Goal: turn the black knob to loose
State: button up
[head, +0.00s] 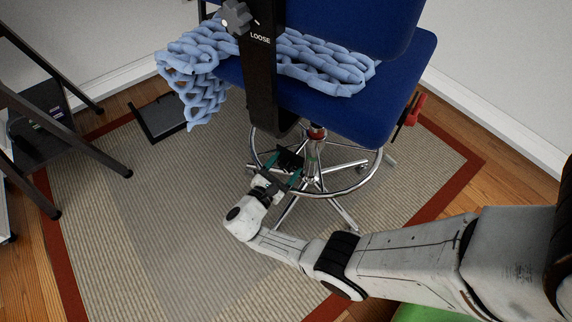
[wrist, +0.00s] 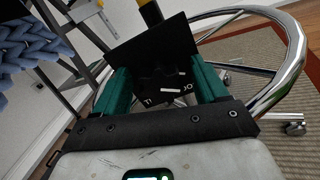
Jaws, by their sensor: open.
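A black plate (wrist: 150,50) with a dark knob (wrist: 163,76) shows between my fingers in the wrist view. A white mark is on the knob, and partly hidden white letters stand below it. In the head view the black plate (head: 290,159) is small, low under the blue chair's seat, by the chrome column. My gripper (head: 283,172) is at it, with its green fingers open on either side; in the wrist view they are (wrist: 160,82). I cannot tell whether they touch the knob. A grey knob (head: 237,17) sits higher, on the black back bar marked LOOSE.
The blue chair seat (head: 330,100) overhangs, with a light-blue knitted throw (head: 325,62) on it. A chrome foot ring (head: 362,186) and legs surround the column.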

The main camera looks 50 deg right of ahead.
jog(key=a, duration=1)
jog(key=shift+s, duration=0.2)
jog(key=shift+a, duration=0.1)
